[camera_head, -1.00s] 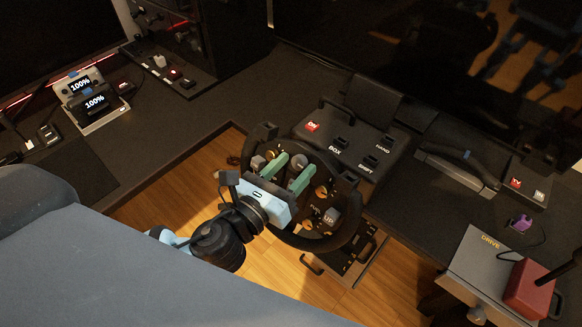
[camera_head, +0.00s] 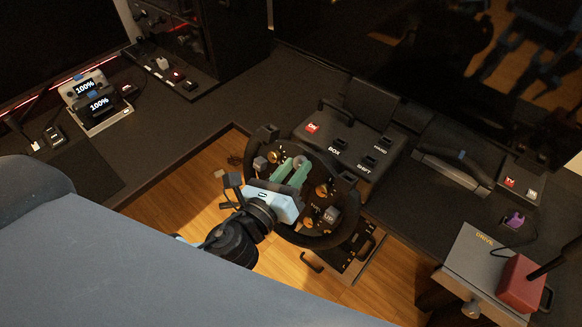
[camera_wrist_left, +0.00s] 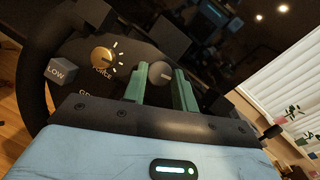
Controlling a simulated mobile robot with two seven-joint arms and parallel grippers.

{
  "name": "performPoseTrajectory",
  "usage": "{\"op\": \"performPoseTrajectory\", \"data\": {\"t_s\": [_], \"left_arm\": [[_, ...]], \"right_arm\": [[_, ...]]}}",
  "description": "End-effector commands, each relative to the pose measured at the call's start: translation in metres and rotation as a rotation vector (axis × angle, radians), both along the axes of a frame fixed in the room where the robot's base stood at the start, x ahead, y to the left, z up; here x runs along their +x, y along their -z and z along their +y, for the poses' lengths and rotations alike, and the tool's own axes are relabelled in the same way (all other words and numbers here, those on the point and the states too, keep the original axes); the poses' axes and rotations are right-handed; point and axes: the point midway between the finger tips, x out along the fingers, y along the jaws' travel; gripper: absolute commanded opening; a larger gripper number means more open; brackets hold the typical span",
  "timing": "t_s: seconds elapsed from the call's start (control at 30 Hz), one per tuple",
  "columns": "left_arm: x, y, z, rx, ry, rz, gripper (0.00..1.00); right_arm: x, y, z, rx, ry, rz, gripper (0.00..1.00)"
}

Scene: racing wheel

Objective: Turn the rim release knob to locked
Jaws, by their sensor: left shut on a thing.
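The steering wheel (camera_head: 345,222) with its dark button plate sits at the middle of the head view. A grey round knob (camera_wrist_left: 160,74), which I take for the rim release knob, is near the top centre of the plate. It also shows in the head view (camera_head: 299,160). My left gripper (camera_head: 294,168) reaches in from the lower left, and its two green fingers are shut on the grey knob, one on each side. The knob's lock marking is hidden or too small to read. My right gripper is not in view.
A gold dial (camera_wrist_left: 103,58) and a grey LOW button (camera_wrist_left: 59,71) sit beside the fingers. A black button box (camera_head: 352,147) stands behind the wheel. A grey DRIVE box (camera_head: 478,262) with a red block is at the lower right. Wooden floor shows below.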

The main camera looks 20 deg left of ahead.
Motion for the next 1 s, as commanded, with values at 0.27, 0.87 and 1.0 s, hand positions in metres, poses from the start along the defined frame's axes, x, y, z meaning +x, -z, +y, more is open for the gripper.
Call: {"op": "performPoseTrajectory", "data": {"t_s": [0.27,0.87,1.0], "left_arm": [[0.000,-0.009,-0.003,-0.230,-0.099,0.075,0.05],[0.001,-0.009,-0.005,-0.727,-0.308,0.257,0.05],[0.001,-0.008,-0.005,-0.834,-0.355,0.298,0.05]], "right_arm": [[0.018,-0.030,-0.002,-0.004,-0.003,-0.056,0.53],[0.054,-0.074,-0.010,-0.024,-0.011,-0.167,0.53],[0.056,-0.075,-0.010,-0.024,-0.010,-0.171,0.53]]}}
